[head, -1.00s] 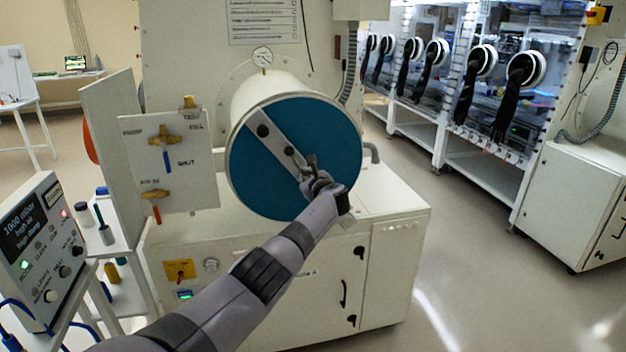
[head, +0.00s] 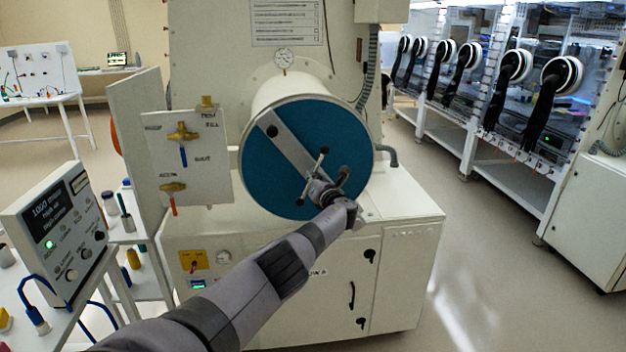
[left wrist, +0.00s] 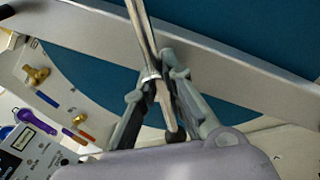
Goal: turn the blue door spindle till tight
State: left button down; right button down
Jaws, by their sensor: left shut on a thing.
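The blue round door (head: 345,140) closes the end of the white cylindrical chamber. A grey bar (head: 290,150) crosses it diagonally from upper left to lower right. The spindle's handle (head: 321,159) shows in front of the bar, with dark knobs on its arms. My left gripper (head: 322,192) is at the lower right of the door, on the spindle handle. In the left wrist view, the fingers (left wrist: 165,95) are closed around a metal rod of the handle (left wrist: 143,40), with the blue door behind. The spindle's hub is mostly hidden by my gripper. My right gripper is not in view.
A white valve panel (head: 187,158) with brass valves stands left of the door. A control box (head: 58,228) with a display is at the lower left, by a small bottle shelf. Gloveboxes with black gloves (head: 545,100) line the right. The floor (head: 480,270) right of the cabinet is clear.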

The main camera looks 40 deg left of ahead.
pick_arm(q)
jog(key=shift+s+f+m, duration=0.1)
jog(key=shift+f+m, duration=0.3)
jog(key=shift+m, duration=0.3)
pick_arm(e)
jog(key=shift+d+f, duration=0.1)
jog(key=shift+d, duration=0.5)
pick_arm(q)
jog(key=c, duration=1.7)
grip_release()
jog(key=shift+r, duration=0.2)
jog(key=shift+o, duration=0.2)
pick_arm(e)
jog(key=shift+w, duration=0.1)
